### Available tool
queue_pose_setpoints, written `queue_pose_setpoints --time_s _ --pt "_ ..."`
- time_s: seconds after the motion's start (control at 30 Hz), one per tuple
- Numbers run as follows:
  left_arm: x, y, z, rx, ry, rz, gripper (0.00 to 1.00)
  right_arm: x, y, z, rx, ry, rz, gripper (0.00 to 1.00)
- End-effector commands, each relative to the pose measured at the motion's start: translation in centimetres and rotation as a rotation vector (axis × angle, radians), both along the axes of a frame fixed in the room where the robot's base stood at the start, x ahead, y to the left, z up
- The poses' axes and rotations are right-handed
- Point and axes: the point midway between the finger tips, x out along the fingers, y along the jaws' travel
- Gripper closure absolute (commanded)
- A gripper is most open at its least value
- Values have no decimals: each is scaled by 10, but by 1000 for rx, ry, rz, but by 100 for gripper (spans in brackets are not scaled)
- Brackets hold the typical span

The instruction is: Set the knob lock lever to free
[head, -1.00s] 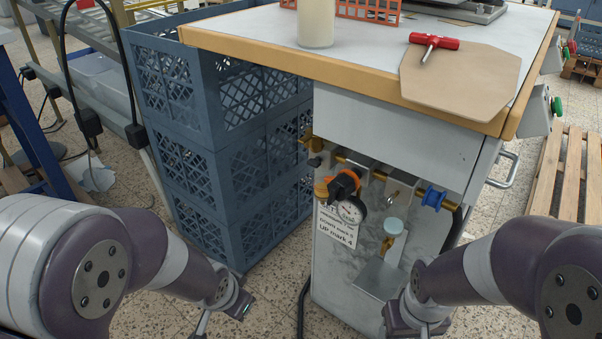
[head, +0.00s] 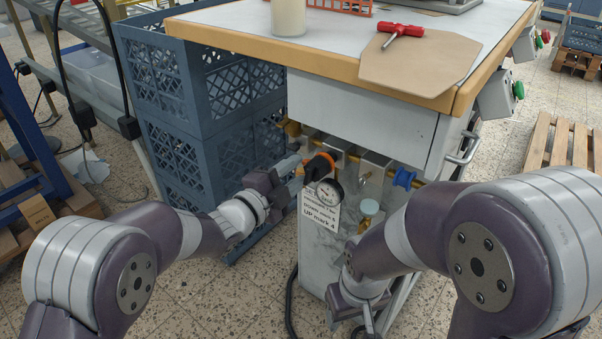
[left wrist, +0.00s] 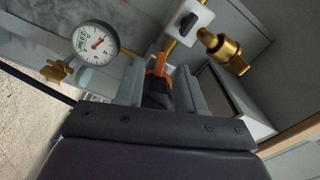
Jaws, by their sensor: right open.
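The regulator's black knob with an orange lever (head: 319,164) is on the cabinet's front, above a round gauge (head: 329,193). My left gripper (head: 293,172) is at the knob's left side. In the left wrist view, the orange lever (left wrist: 160,66) and black knob (left wrist: 156,94) lie between its two grey fingers. I cannot tell whether the fingers press on the knob. The gauge (left wrist: 95,43) is to the left there. The lever's exact setting is not readable. My right gripper (head: 366,328) is open and low before the cabinet, away from the knob.
Brass fittings (left wrist: 222,52) and a blue knob (head: 403,178) line the cabinet front. A printed label (head: 320,212) hangs under the regulator. Stacked blue crates (head: 180,110) stand close on the left. The tabletop (head: 330,42) overhangs the fittings and carries a red-handled tool (head: 402,31).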

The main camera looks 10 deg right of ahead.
Motion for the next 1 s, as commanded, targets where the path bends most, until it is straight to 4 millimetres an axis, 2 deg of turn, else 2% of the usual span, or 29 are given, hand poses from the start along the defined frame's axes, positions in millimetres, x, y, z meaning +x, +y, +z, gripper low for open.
queue_pose_setpoints --time_s 0.1,0.2,0.47,0.6,1.0 --pt "11 -15 -2 0 -1 -1 62 0 0 -7 0 0 0 41" --pt "17 -21 -1 0 2 1 62 0 0 -8 0 0 0 41" --pt "18 -23 1 0 1 2 62 0 0 -8 0 0 0 41" --pt "18 -23 0 -1 2 2 100 0 0 -8 0 0 0 41" --pt "17 -23 -1 -26 36 2 100 0 0 -4 0 0 0 41"
